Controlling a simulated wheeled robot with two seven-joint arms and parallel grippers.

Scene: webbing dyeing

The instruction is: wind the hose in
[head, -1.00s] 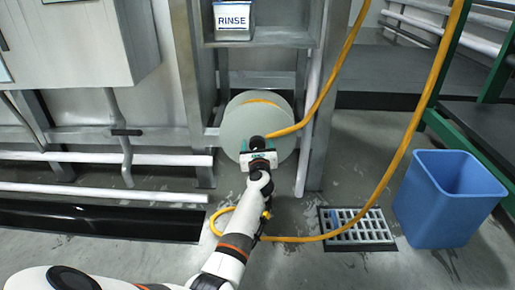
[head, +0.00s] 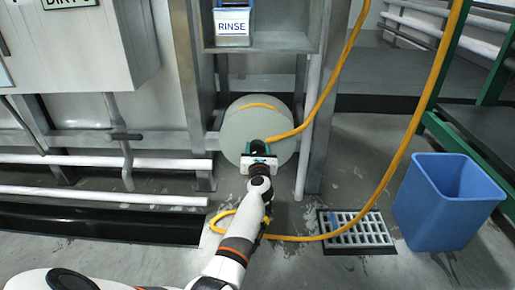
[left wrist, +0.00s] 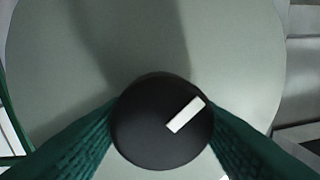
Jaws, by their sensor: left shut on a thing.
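The hose reel (head: 238,128) is a pale grey-green disc low on the steel frame in the head view. The yellow hose (head: 404,150) runs from the reel up out of the picture, hangs down at the right, and loops on the floor by the drain. In the left wrist view a round black knob (left wrist: 150,128) with a white bar stands on the disc face (left wrist: 235,60). My left gripper (head: 258,148) is at the reel, its green fingers (left wrist: 162,135) shut on the knob from both sides. My right gripper is not in view.
A blue bin (head: 447,202) stands on the floor at the right, beside a floor drain grate (head: 355,229). A container labelled RINSE (head: 232,27) sits on the shelf above the reel. White pipes (head: 100,196) run along the left.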

